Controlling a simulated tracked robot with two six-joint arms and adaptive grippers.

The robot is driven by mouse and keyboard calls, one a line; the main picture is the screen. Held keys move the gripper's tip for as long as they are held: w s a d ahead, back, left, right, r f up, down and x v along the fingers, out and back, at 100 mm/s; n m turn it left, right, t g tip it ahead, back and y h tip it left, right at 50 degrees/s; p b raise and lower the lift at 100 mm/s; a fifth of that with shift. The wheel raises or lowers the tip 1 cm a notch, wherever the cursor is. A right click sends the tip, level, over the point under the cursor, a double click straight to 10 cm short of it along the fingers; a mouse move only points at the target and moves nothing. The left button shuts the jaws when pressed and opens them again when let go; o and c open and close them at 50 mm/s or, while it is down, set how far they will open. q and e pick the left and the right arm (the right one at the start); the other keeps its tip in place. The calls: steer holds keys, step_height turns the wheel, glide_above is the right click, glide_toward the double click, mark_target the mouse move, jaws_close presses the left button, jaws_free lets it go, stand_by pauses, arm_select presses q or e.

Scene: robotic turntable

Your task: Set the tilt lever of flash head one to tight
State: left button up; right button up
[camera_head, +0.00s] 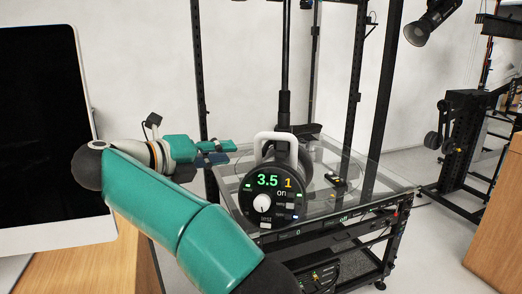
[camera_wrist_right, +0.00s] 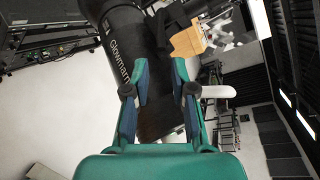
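Flash head one (camera_head: 276,190) is a black round unit with a lit panel reading a green "3.5" and a yellow "1", a white dial and a pale handle on top. Its dark barrel, lettered "Glowmann", fills the upper left of the right wrist view (camera_wrist_right: 118,45). My right gripper (camera_head: 232,146) is left of the flash head in the head view. In the right wrist view its two fingers (camera_wrist_right: 160,64) stand apart, with the dark barrel behind them. I cannot make out the tilt lever or its setting. My left gripper is not in view.
A glass-topped cart (camera_head: 385,190) stands under and behind the flash head, with a small dark device (camera_head: 336,181) on it. A black upright pole (camera_head: 284,75) rises behind the handle. A monitor (camera_head: 42,130) on a wooden desk (camera_head: 85,265) stands at the left.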

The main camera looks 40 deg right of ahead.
mark_target(267, 147)
steer(key=p+x, duration=0.1)
steer(key=x, duration=1.1)
jaws_close()
steer(key=shift+a+f, duration=0.1)
